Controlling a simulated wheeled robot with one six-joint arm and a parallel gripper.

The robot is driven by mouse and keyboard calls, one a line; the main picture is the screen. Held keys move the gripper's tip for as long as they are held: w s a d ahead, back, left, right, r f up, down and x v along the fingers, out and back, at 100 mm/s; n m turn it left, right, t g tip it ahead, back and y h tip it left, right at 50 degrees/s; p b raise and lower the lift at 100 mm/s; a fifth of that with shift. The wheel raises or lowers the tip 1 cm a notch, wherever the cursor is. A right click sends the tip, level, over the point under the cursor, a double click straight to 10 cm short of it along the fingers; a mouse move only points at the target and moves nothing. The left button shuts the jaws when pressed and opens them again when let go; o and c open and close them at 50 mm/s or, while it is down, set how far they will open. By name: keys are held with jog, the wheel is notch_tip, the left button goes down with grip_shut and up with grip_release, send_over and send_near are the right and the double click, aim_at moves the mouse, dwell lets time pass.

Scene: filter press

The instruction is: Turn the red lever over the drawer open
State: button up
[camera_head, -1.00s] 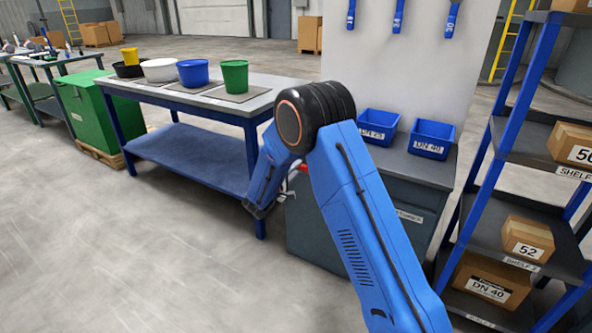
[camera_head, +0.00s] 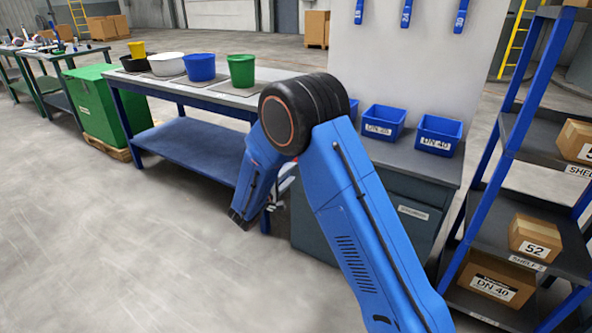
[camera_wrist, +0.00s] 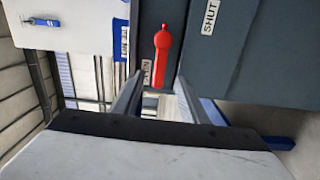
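The red lever (camera_wrist: 163,45) shows in the wrist view on the dark grey cabinet front, upright in the picture. A white label (camera_wrist: 147,72), partly hidden and ending in "EN", is beside its lower part. A "SHUT" label (camera_wrist: 210,15) is to its upper right. My gripper (camera_wrist: 159,78) is open, its two fingers apart. The lever's lower end appears between the fingertips; I cannot tell the depth or any contact. In the head view my arm hides the lever and most of the gripper. The dark drawer cabinet (camera_head: 412,240) stands behind my arm there.
A workbench (camera_head: 195,145) with several buckets is to the left. A blue-framed shelf (camera_head: 490,180) with boxes is to the right. The floor (camera_head: 110,240) at the left is clear.

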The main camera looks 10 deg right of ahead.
jog(key=v, duration=0.7)
jog(key=shift+s+a, duration=0.2)
jog(key=shift+s, duration=0.05)
jog(key=s+d+r+m+g, duration=0.2)
jog(key=s+d+r+g, duration=0.1)
jog(key=s+d, duration=0.3)
jog(key=s+d+r+m+g, duration=0.2)
jog(key=s+d+r+g, duration=0.15)
jog(key=d, duration=0.45)
jog(key=s+d+r+m+g, duration=0.1)
jog(key=s+d+r+g, duration=0.25)
jog(key=d, duration=0.35)
jog(key=s+d+r+m+g+y, duration=0.1)
jog(key=s+d+m+y, duration=0.15)
jog(key=s, duration=0.75)
jog(key=s+d+r+m+g+y, duration=0.1)
jog(key=s+d+r+y, duration=0.2)
jog(key=s, duration=0.8)
jog(key=s+a+t+y, duration=0.1)
jog(key=s+a+y, duration=0.1)
jog(key=s, duration=0.4)
jog(key=s+a+m+t+y, duration=0.1)
jog(key=s+a+t+y, duration=0.1)
jog(key=s+y, duration=0.2)
jog(key=shift+s, duration=0.85)
